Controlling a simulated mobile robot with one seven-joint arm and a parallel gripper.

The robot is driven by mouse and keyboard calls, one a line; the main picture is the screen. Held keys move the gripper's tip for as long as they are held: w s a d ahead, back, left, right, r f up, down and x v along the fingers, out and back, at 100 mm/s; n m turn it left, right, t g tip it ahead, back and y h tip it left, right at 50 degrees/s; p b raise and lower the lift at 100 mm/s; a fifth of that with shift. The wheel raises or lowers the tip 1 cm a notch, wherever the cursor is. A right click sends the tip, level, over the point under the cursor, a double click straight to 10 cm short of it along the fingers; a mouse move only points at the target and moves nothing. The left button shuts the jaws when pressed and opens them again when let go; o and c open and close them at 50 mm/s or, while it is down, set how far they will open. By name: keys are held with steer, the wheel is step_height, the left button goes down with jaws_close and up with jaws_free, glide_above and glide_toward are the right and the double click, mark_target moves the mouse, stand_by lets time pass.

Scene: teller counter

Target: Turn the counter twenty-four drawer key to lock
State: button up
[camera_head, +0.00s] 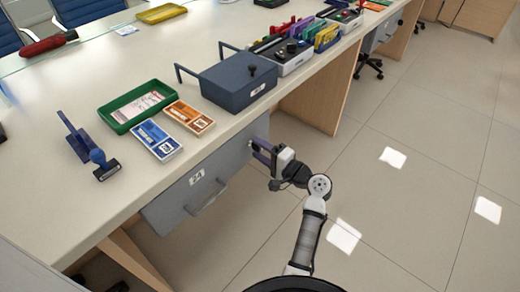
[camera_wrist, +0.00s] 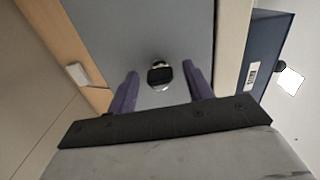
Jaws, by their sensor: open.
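The grey drawer (camera_head: 215,172) with the "24" label (camera_head: 196,177) is under the counter top, with a bar handle (camera_head: 207,197) on its front. It appears closed. My gripper (camera_head: 258,150) is at the upper right of the drawer front. In the wrist view, the key (camera_wrist: 160,74) has a dark head in front of a round silver lock on the grey drawer front. My gripper (camera_wrist: 161,72) is open there, its two purple fingers on either side of the key with visible gaps. Contact is not seen. In the head view the key is not distinguishable.
A blue-grey box (camera_head: 238,82) stands on the counter (camera_head: 110,60) above the drawer. The tiled floor (camera_head: 400,200) on the right is clear.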

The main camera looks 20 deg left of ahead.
steer(key=b+v, duration=0.1)
steer(key=v, duration=1.2)
steer(key=shift+d, duration=0.3)
steer(key=shift+r, duration=0.1)
